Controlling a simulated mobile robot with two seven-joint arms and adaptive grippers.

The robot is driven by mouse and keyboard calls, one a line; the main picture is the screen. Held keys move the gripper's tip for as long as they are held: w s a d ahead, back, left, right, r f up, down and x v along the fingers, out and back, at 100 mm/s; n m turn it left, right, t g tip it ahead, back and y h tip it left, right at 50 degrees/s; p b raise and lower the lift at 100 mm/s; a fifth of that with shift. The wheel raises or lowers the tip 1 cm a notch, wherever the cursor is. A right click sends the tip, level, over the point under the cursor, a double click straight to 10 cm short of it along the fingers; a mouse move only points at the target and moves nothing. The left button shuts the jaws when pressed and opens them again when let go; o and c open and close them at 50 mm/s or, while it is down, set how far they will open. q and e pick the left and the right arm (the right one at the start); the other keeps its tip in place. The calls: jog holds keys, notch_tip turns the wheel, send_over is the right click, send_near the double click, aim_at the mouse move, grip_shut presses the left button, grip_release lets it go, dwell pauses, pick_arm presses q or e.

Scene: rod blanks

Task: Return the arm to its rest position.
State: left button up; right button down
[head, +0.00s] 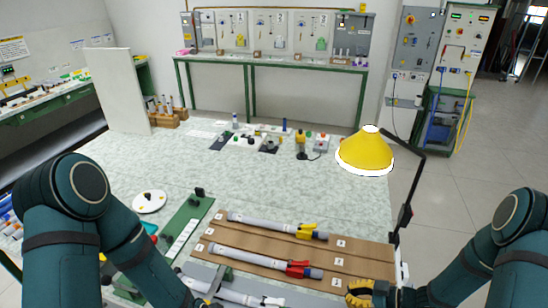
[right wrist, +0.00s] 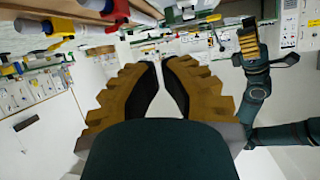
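My right gripper (head: 361,292) is at the bottom right in the head view, beside the right end of the brown board (head: 355,253). In the right wrist view its two tan ridged fingers (right wrist: 160,68) stand apart with an empty gap, so it is open and holds nothing. My left gripper (head: 207,302) is at the bottom edge in the head view, mostly cut off, near the lowest grey rod. It also shows in the right wrist view (right wrist: 248,40), but its opening is unclear there.
A yellow lamp (head: 365,150) on a black arm stands over the right side of the table (head: 330,190). A green plate (head: 188,228) and a white disc (head: 149,201) lie left. The table's middle is clear.

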jog(key=w+a+f+m+t+h, duration=0.1)
jog(key=w+a+f+m+h, duration=0.1)
jog(key=a+m+h, duration=0.6)
jog(key=s+a+f+m+g, duration=0.1)
jog(key=s+a+m+g, duration=0.15)
jog(key=s, duration=0.25)
jog(key=s+a+f+m+g, duration=0.1)
jog(key=s+m+g, duration=0.1)
jog(key=s+m, duration=0.3)
pick_arm(q)
notch_tip(320, 180, down, 7)
jog(key=b, duration=0.6)
jog(key=shift+s+f, duration=0.15)
jog(key=shift+s, duration=0.05)
pick_arm(e)
jog(key=shift+n, duration=0.55)
jog(key=f, duration=0.3)
jog(key=s+f, duration=0.1)
jog(key=f, duration=0.2)
jog(key=shift+s+f, duration=0.15)
jog(key=shift+f, duration=0.25)
pick_arm(q)
jog(key=shift+a, duration=0.1)
